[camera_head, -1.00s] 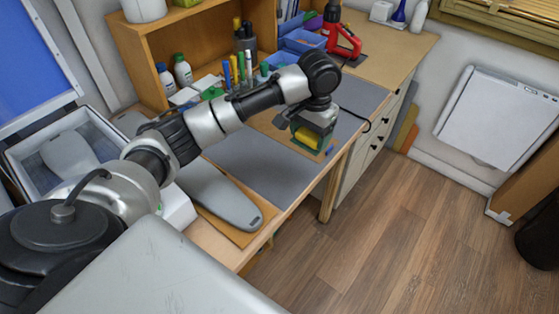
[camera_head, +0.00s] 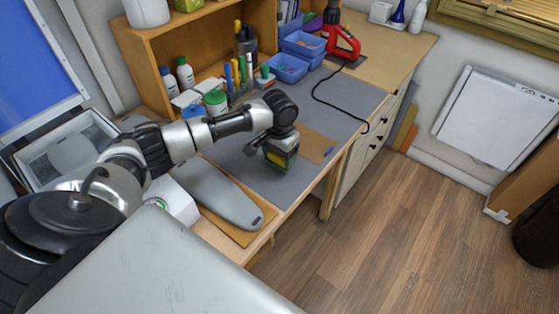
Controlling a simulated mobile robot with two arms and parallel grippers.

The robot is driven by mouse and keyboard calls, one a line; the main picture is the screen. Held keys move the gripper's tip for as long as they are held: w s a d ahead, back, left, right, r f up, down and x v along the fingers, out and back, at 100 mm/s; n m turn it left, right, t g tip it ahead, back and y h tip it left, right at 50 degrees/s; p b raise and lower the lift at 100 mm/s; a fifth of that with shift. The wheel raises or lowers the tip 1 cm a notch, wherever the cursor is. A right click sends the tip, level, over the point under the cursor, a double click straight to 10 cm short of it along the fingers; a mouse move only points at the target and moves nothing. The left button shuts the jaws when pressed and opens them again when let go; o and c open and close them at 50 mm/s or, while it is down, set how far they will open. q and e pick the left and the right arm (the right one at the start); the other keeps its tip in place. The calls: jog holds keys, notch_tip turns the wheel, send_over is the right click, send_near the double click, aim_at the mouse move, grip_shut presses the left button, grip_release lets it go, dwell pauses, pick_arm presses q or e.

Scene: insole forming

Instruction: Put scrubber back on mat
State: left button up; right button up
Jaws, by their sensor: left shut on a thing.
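My left gripper (camera_head: 278,145) is shut on the scrubber (camera_head: 282,160), a small green block with some yellow showing. My gripper covers its upper part. The scrubber is over the grey mat (camera_head: 345,98) on the workbench, to the left of a brown sheet. I cannot tell whether it touches the mat. My right gripper is not in view.
A grey insole-shaped form (camera_head: 222,195) lies on a brown board. Pens, bottles and blue bins (camera_head: 288,68) stand behind. A black cable (camera_head: 335,107) crosses the mat.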

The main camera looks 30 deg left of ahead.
aim_at(280, 163)
pick_arm(q)
notch_tip(280, 163, down, 3)
jog(key=shift+r, duration=0.2)
jog(key=shift+f+p, duration=0.3)
jog(key=shift+f, duration=0.05)
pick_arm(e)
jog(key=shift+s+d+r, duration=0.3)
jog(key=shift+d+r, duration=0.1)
pick_arm(q)
jog(key=shift+f, duration=0.15)
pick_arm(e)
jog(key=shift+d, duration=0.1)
pick_arm(q)
jog(key=o, duration=0.9)
notch_tip(280, 163, up, 12)
jog(key=shift+r+b, duration=0.15)
jog(key=shift+b, duration=0.65)
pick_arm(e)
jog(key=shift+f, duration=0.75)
